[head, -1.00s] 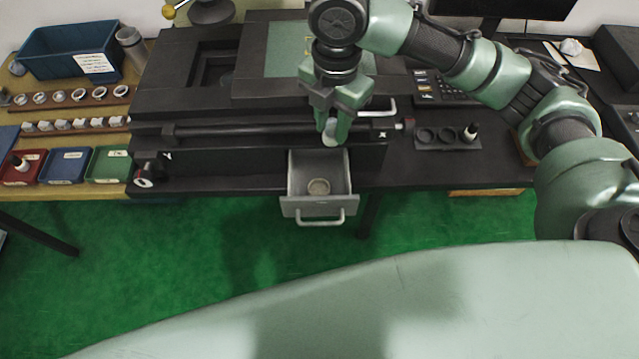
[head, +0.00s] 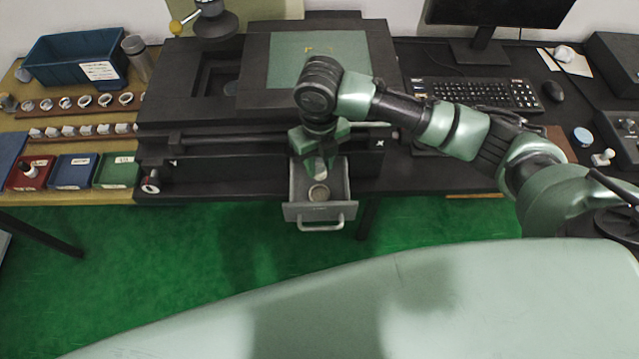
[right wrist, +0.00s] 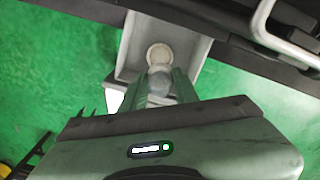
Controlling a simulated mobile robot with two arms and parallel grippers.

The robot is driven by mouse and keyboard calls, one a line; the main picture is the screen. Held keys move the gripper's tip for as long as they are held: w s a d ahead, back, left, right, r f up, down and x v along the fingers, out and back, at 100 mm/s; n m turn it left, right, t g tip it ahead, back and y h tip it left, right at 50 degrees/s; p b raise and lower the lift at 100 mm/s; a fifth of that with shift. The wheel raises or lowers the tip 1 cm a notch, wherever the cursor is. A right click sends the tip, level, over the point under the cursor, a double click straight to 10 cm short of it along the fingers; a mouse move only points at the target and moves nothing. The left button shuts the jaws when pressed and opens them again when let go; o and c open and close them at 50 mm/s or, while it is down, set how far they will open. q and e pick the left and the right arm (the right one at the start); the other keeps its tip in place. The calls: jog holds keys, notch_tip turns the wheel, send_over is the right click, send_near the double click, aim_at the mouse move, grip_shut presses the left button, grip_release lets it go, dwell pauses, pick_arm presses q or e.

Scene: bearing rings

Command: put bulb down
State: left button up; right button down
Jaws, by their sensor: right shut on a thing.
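My right gripper (head: 316,168) points down into the open grey drawer (head: 294,211) under the black machine. It is shut on the bulb, a pale rounded thing mostly hidden by the fingers in the head view. In the right wrist view the bulb (right wrist: 160,82) shows between the fingertips (right wrist: 160,88), over the drawer (right wrist: 131,58). A round pale disc (head: 319,192) lies on the drawer floor, just in front of the gripper; it also shows in the right wrist view (right wrist: 159,54). I cannot tell whether the bulb touches the drawer floor. My left gripper is not in view.
The drawer's walls and front handle (head: 321,227) stand close around the gripper. The black machine (head: 235,178) lies behind it. Red (head: 30,178), blue (head: 72,172) and green (head: 116,172) bins stand at the left. Open green floor lies in front.

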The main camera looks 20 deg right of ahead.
notch_tip(320, 180, down, 10)
jog(key=shift+f+p, duration=0.2)
jog(key=shift+p, duration=0.2)
jog(key=shift+f, duration=0.2)
jog(key=c, duration=1.1)
grip_release()
jog(key=shift+o, duration=0.2)
jog(key=shift+r, duration=0.15)
notch_tip(320, 180, up, 12)
jog(key=shift+r+b, duration=0.1)
jog(key=shift+b, duration=0.45)
